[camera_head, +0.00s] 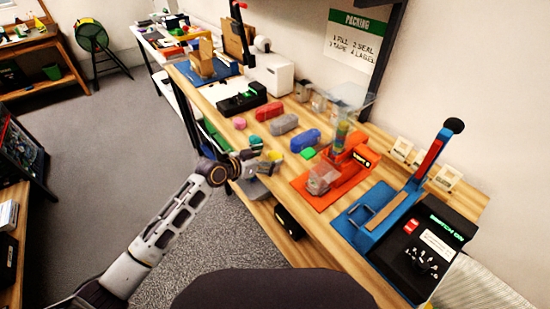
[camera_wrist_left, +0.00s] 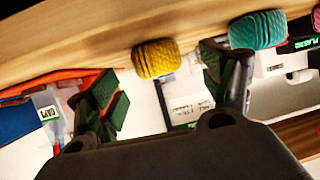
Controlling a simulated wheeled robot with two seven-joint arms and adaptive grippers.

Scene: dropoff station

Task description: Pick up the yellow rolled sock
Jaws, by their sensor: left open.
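The yellow rolled sock (camera_head: 275,155) lies near the front edge of the wooden bench in the head view, partly hidden by my left gripper (camera_head: 263,162). In the left wrist view the ribbed yellow sock (camera_wrist_left: 156,59) is ahead of my open left gripper (camera_wrist_left: 170,88), in the gap between its two fingers. Neither finger clearly touches it. The left fingers show green inner pads and are empty. My right gripper is in neither view.
A teal rolled sock (camera_wrist_left: 258,30) lies close to the right finger in the wrist view. A pink one (camera_head: 239,123) is farther along the bench edge. An orange station (camera_head: 350,172) stands right.

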